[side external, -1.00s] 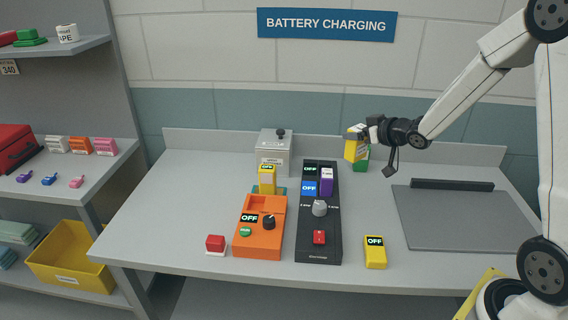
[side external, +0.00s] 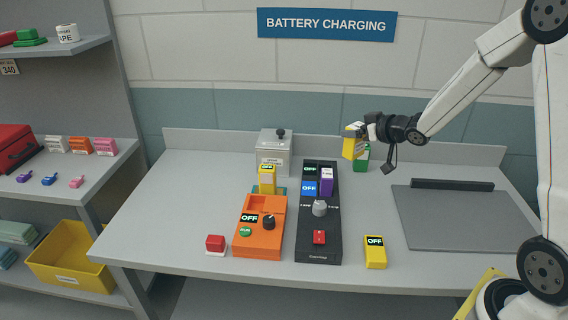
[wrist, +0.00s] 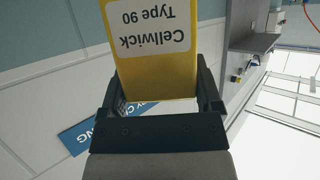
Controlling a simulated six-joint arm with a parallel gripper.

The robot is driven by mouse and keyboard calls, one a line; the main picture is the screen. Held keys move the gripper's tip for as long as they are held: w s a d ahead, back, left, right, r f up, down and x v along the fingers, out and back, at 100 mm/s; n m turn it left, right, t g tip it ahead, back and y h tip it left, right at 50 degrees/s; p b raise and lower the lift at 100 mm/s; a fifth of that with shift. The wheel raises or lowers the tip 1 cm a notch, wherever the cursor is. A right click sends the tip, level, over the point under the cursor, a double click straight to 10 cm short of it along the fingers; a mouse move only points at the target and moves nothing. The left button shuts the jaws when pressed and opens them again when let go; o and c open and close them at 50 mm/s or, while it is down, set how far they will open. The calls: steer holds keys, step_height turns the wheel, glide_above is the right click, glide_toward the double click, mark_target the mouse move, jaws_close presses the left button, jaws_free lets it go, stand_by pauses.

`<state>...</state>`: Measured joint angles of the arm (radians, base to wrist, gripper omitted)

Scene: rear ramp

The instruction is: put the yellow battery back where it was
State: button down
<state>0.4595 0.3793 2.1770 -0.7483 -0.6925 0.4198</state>
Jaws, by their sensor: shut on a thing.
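My gripper (side external: 365,134) is shut on a yellow battery (side external: 352,147) and holds it above the rear of the bench, right of the black charger. In the wrist view the battery (wrist: 155,60) sits between the fingers (wrist: 158,106); its white label reads "Cellwick Type 90", upside down. Another yellow block (side external: 267,181) with a small display stands at the back of the orange charger (side external: 258,243). A yellow unit marked OFF (side external: 375,256) lies at the front right of the bench.
A grey box with a black knob (side external: 275,150) is behind the chargers. A red button (side external: 215,243) sits front left. A grey mat (side external: 455,225) covers the right; the bench's left side is clear.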

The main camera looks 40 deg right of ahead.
steer(key=w+d+f+n+g+y, duration=0.15)
steer(key=w+n+y, duration=0.3)
steer(key=w, duration=0.55)
step_height(320, 180, down, 7)
steer(key=w+d+n+g+y, duration=0.2)
steer(key=n+y, duration=0.2)
steer(key=shift+w+r+y, duration=0.2)
steer(key=shift+y, duration=0.15)
steer(key=shift+f+g, duration=0.15)
steer(key=shift+g, duration=0.1)
steer(key=shift+f, duration=3.25)
steer(key=shift+f, duration=0.55)
jaws_free()
steer(key=shift+a+f, duration=0.1)
steer(key=shift+f, duration=0.05)
